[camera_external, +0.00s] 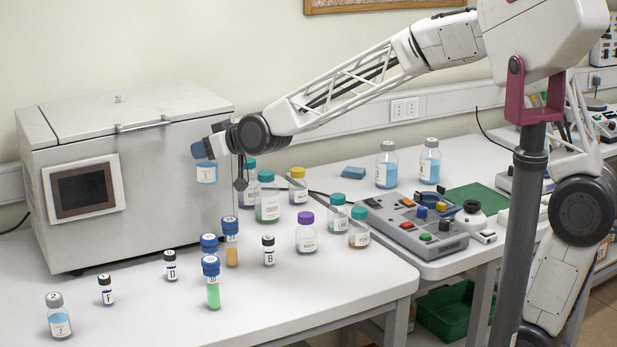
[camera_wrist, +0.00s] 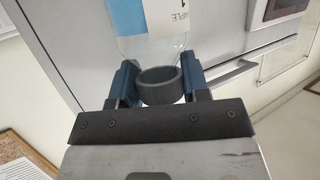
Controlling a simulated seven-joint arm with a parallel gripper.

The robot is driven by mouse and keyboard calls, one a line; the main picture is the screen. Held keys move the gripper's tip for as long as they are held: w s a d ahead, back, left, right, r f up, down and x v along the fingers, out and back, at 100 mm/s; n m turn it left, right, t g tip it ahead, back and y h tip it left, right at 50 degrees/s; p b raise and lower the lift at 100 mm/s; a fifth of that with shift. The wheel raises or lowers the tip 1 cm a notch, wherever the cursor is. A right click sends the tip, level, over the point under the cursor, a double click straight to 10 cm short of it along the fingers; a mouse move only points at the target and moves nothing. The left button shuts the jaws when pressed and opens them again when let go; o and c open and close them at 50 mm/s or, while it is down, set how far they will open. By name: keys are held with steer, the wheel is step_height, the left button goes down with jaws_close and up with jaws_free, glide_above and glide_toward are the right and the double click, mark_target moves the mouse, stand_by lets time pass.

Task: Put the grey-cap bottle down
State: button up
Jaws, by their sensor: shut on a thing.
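My gripper (camera_external: 205,150) is shut on a grey-cap bottle (camera_external: 207,173) with a white label and blue contents, held in the air in front of the right end of the white lab machine. In the wrist view my gripper (camera_wrist: 160,84) has its blue fingers on both sides of the dark grey cap (camera_wrist: 160,86). The bottle's clear body and blue-and-white label (camera_wrist: 152,15) show beyond it. Another grey-cap bottle (camera_external: 59,317) stands at the front left of the table. Two more grey-cap bottles (camera_external: 387,167) (camera_external: 429,163) stand on the back right table.
The white machine (camera_external: 140,170) with a dark screen fills the left back. Blue-cap tubes (camera_external: 212,283), small black-cap vials (camera_external: 268,251) and teal-, yellow- and purple-cap bottles (camera_external: 306,233) stand on the white table (camera_external: 340,290). A control box (camera_external: 415,224) is right. The table's front middle has free room.

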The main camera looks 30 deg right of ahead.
steer(key=w+d+r+m+h, duration=0.1)
steer(key=w+d+r, duration=0.1)
steer(key=d, duration=0.5)
steer(key=w+d+r+m+h, duration=0.1)
steer(key=d, duration=0.6)
steer(key=w+d+f+m+h, duration=0.1)
steer(key=w+d+f, duration=0.35)
steer(key=d, duration=0.45)
steer(key=w+d+f+m+t+h, duration=0.1)
steer(key=w+d+f+h, duration=0.1)
steer(key=w+d+f, duration=0.45)
steer(key=w+d+f+m+h, duration=0.15)
steer(key=d+f, duration=0.25)
steer(key=d, duration=0.6)
steer(key=shift+w+d+r+m+h, duration=2)
steer(key=shift+d+r+h, duration=0.3)
steer(key=shift+d, duration=0.6)
steer(key=s+d+f+m+g+h, duration=0.3)
steer(key=s+d+m+g+h, duration=0.3)
steer(key=d+m+g+h, duration=0.2)
steer(key=d+m+g, duration=0.2)
steer(key=m, duration=0.1)
steer(key=shift+s+f+h, duration=0.3)
steer(key=shift+s+h, duration=0.05)
steer(key=shift+s, duration=0.05)
steer(key=shift+f, duration=0.15)
